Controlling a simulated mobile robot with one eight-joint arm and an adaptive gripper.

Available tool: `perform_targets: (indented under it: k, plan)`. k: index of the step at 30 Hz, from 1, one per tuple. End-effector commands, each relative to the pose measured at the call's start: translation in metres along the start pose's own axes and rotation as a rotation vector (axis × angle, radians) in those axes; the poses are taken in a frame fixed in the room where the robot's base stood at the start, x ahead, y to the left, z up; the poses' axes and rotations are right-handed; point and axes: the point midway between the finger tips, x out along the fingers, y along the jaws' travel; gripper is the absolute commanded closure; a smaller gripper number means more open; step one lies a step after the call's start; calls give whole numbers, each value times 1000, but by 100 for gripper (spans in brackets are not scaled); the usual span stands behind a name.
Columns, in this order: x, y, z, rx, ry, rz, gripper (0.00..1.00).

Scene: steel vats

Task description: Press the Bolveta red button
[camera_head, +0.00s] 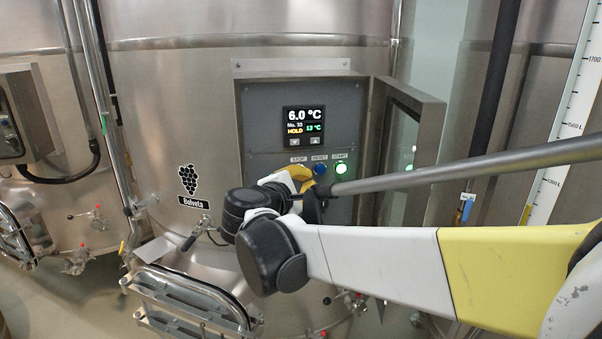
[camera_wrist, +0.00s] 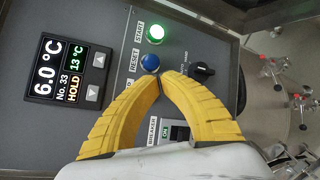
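The Bolveta vat (camera_head: 165,110) carries a grape logo with the name Bolveta (camera_head: 193,202). On its front is a grey control panel (camera_head: 262,110) with its door open to the right. A row of buttons is labelled STOP, RESET and START. The blue RESET button (camera_head: 319,169) (camera_wrist: 150,62) and the lit green START button (camera_head: 341,168) (camera_wrist: 155,34) show. The red button is not visible; my gripper covers the spot by the STOP label (camera_head: 297,160). My gripper (camera_head: 305,177) (camera_wrist: 159,78) has its yellow fingertips together, close to the blue button. Contact cannot be told.
The display (camera_head: 304,127) (camera_wrist: 68,68) reads 6.0 °C, HOLD, 13 °C. A black rotary switch (camera_wrist: 203,71) and a breaker switch (camera_wrist: 180,132) lie beside the fingers. The open panel door (camera_head: 412,135) stands right of my gripper. Another vat stands at the left.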

Motion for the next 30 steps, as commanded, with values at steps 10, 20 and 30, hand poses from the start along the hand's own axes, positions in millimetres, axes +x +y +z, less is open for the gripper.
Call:
perform_targets:
  k: [10,20,30]
  plan:
    - [1,0,0,0,0,0,100]
    - [7,4,-4,0,0,0,100]
    - [7,4,-4,0,0,0,100]
